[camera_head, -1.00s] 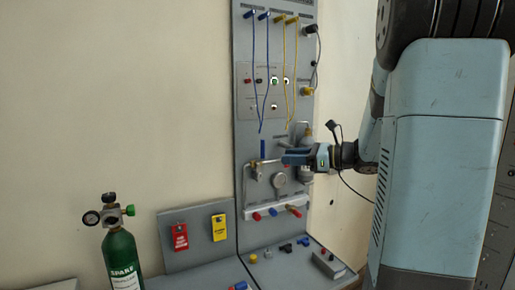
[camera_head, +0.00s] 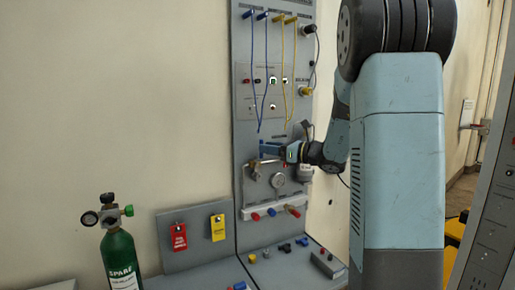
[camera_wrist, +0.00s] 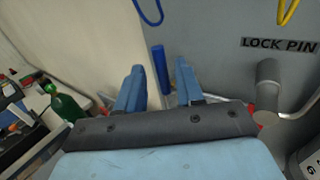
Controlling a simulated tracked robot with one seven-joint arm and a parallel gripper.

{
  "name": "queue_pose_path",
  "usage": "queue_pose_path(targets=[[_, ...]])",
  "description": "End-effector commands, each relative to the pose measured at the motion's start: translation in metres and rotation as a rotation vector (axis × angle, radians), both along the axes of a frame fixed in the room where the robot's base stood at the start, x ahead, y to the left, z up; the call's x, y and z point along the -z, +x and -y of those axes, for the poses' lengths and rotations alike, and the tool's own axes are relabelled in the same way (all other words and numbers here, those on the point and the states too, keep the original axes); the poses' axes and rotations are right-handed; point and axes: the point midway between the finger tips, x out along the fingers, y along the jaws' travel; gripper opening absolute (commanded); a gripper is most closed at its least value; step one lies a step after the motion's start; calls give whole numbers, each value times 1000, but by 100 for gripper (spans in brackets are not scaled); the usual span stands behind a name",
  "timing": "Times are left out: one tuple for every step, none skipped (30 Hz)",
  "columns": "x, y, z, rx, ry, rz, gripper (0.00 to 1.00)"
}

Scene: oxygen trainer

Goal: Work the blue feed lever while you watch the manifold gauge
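The blue feed lever (camera_wrist: 160,68) stands upright in the wrist view, in the gap between my two blue fingers. In the head view my fingers largely cover it. My gripper (camera_head: 268,149) is open at the panel, with its fingers pointing left at the lever. I see a gap on both sides of the lever and no clear contact. The manifold gauge (camera_head: 278,180) is the round pale dial just below my gripper. Its needle is too small to read.
Blue hoses (camera_head: 254,75) and yellow hoses (camera_head: 295,75) hang above. A rail with red and blue knobs (camera_head: 272,212) is below the gauge. A green spare cylinder (camera_head: 121,258) stands at left, beside red (camera_head: 179,237) and yellow tags (camera_head: 218,228).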

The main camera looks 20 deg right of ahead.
Motion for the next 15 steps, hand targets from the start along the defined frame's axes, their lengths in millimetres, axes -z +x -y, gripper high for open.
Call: queue_pose_path(targets=[[0,5,-7,-3,0,0,37],[0,8,-9,-2,0,0,37],[0,12,-12,-2,-1,1,37],[0,14,-14,-2,-1,1,37],[0,16,-16,-2,-1,1,37],[0,18,-19,-2,-1,1,37],[0,19,-20,-2,-1,1,37],[0,20,-21,-1,-1,1,37],[0,22,-23,-1,0,0,37],[0,22,-23,0,0,0,37],[0,23,-24,0,0,0,37],[0,23,-24,0,0,0,37],[0,24,-24,0,0,0,37],[0,24,-24,0,0,0,37],[0,24,-24,0,0,0,37]])
